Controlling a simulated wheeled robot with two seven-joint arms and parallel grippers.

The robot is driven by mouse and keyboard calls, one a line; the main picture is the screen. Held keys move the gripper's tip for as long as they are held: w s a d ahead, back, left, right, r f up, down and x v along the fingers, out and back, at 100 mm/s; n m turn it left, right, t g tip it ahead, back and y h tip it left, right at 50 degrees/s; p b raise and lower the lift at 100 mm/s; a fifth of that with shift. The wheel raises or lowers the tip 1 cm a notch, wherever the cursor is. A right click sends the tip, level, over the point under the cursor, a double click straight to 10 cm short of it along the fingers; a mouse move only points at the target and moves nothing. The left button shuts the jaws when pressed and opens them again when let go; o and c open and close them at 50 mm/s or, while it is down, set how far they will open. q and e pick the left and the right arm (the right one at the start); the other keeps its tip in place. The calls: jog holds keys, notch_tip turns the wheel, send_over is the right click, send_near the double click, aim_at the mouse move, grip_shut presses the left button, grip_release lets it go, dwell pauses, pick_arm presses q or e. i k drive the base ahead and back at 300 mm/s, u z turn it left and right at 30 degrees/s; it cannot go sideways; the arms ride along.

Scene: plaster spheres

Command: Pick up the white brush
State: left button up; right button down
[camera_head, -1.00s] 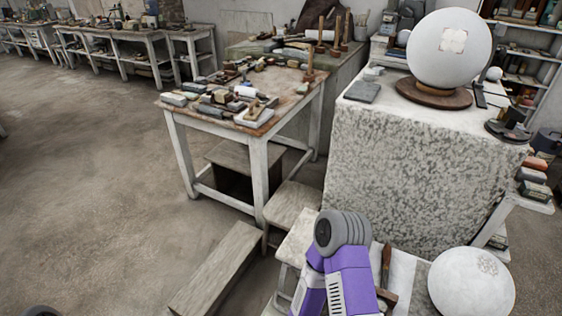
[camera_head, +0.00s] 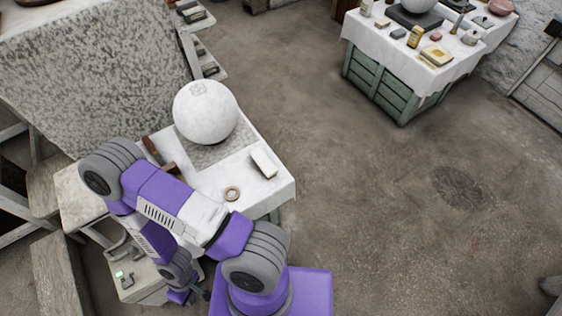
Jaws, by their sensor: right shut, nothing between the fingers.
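A small white block-shaped object (camera_head: 264,163) lies on the white-topped table near its right edge; I cannot tell whether it is the white brush. No other clear brush shows. My right arm reaches across the lower left, in front of part of that table. My right gripper (camera_head: 204,292) is small and partly hidden at the bottom, low beside the arm and well away from the white object. It is shut and empty. My left gripper is out of view.
A white plaster sphere (camera_head: 206,112) and a small ring (camera_head: 232,193) are on the white-topped table (camera_head: 215,180). A large speckled block (camera_head: 95,75) stands at upper left. A green crate table (camera_head: 390,85) with several items stands at upper right. Floor at right is open.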

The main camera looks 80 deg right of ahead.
aim_at(268, 167)
jog(key=z, duration=2.45)
